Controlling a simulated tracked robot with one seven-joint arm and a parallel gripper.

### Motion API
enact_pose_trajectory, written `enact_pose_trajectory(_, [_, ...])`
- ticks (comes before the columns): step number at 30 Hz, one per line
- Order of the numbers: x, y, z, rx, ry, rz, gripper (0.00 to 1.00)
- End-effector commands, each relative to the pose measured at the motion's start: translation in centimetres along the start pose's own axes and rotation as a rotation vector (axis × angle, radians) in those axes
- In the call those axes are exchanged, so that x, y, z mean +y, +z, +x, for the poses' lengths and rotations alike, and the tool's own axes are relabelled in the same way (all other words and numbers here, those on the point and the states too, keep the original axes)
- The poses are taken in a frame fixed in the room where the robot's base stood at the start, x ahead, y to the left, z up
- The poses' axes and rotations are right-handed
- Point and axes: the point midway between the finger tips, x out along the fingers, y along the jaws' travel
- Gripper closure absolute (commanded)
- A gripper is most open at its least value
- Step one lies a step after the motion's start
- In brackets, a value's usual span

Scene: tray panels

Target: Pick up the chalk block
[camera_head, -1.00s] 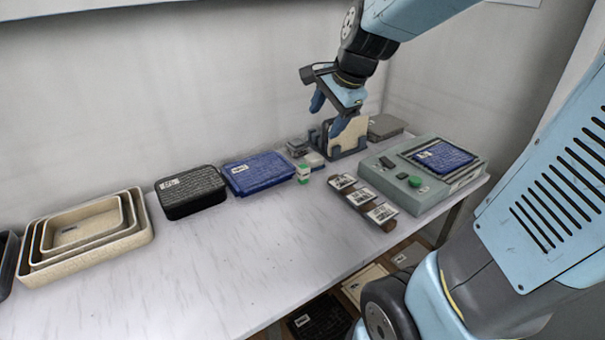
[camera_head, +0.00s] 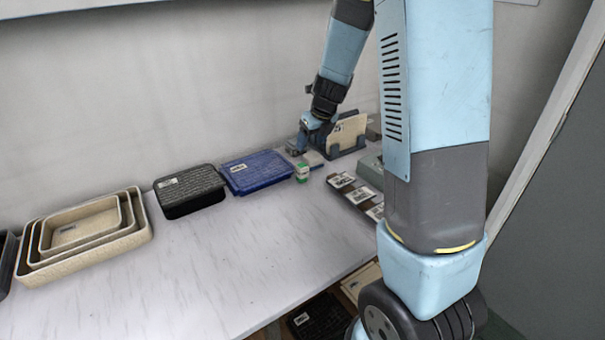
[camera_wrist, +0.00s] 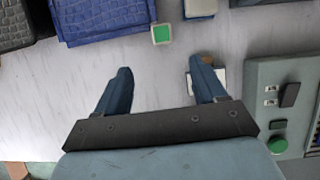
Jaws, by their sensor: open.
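I cannot tell for sure which small piece is the chalk block. A small white block with a green top (camera_head: 302,173) stands by the blue tray's right end; in the wrist view (camera_wrist: 161,34) it lies just beyond the gap between my fingertips. A pale block (camera_head: 314,159) lies behind it, and its edge shows at the top of the wrist view (camera_wrist: 200,8). My gripper (camera_wrist: 161,66) is open and empty, pointing down over the table.
A blue tray (camera_head: 257,171), a black tray (camera_head: 190,190) and nested beige trays (camera_head: 140,235) stand to the left. A rack with an upright panel (camera_head: 346,132) is at the right. A grey-green console (camera_wrist: 258,100) is mostly hidden by my arm in the head view.

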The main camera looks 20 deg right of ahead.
Motion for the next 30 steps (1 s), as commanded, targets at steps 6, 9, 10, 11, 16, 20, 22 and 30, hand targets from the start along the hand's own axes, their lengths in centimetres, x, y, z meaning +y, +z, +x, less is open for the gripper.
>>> enact_pose_trajectory(6, [-0.2, 0.0, 2.1, 0.005, -0.003, 0.031, 0.30])
enact_pose_trajectory(9, [-0.3, -0.1, 3.7, 0.006, -0.003, 0.031, 0.30])
enact_pose_trajectory(10, [-0.3, -0.1, 4.2, 0.006, -0.003, 0.030, 0.30])
enact_pose_trajectory(11, [-0.3, -0.1, 4.7, 0.005, -0.003, 0.030, 0.30])
enact_pose_trajectory(16, [-0.3, 0.0, 7.2, 0.004, -0.003, 0.029, 0.30])
enact_pose_trajectory(20, [-0.3, 0.0, 8.4, 0.003, -0.004, 0.028, 0.30])
enact_pose_trajectory(22, [-0.3, 0.0, 8.8, 0.003, -0.003, 0.028, 0.30])
enact_pose_trajectory(30, [-0.5, -0.1, 10.6, 0.005, -0.003, 0.028, 0.30])
